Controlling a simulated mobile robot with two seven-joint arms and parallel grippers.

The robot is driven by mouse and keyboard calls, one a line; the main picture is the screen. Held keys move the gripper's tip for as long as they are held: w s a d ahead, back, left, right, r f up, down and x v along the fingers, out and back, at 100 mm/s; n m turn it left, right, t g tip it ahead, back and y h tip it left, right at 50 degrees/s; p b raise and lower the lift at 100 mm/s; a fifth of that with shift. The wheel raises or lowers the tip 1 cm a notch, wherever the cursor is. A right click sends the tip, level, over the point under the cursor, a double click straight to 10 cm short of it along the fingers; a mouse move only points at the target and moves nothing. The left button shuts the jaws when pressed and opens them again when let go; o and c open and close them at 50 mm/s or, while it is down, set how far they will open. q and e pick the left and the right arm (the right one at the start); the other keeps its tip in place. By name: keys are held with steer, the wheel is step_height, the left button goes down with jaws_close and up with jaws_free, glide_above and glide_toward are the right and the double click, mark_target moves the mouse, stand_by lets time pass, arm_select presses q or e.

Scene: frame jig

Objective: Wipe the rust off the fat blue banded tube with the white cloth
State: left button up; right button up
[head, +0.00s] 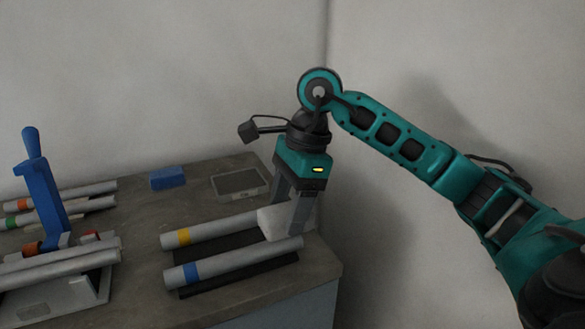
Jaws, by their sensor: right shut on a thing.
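The blue banded tube (240,261) is a fat grey tube with a blue band near its left end. It lies on a dark mat at the table's front right. My right gripper (286,217) points down over the right ends of this tube and the yellow banded tube, and is shut on the white cloth (272,223). The cloth is between its fingers, close to the tubes. I cannot tell whether it touches the blue banded tube. No rust can be made out on the tube; its right end is partly behind a finger. My left gripper is not in view.
The yellow banded tube (222,228) lies just behind, parallel. At left stand a blue-handled clamp (44,190) and a jig holding tubes (60,264). More banded tubes (88,190) lie behind it. A blue block (167,178) and a shallow tray (226,184) sit at the back.

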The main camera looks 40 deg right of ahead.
steer(key=shift+a+r, duration=0.2)
steer(key=shift+r, duration=0.45)
steer(key=shift+r+p, duration=0.35)
steer(key=shift+p, duration=0.2)
steer(key=shift+r, duration=0.4)
steer(key=shift+r+p, duration=1.35)
steer(key=shift+r, duration=0.2)
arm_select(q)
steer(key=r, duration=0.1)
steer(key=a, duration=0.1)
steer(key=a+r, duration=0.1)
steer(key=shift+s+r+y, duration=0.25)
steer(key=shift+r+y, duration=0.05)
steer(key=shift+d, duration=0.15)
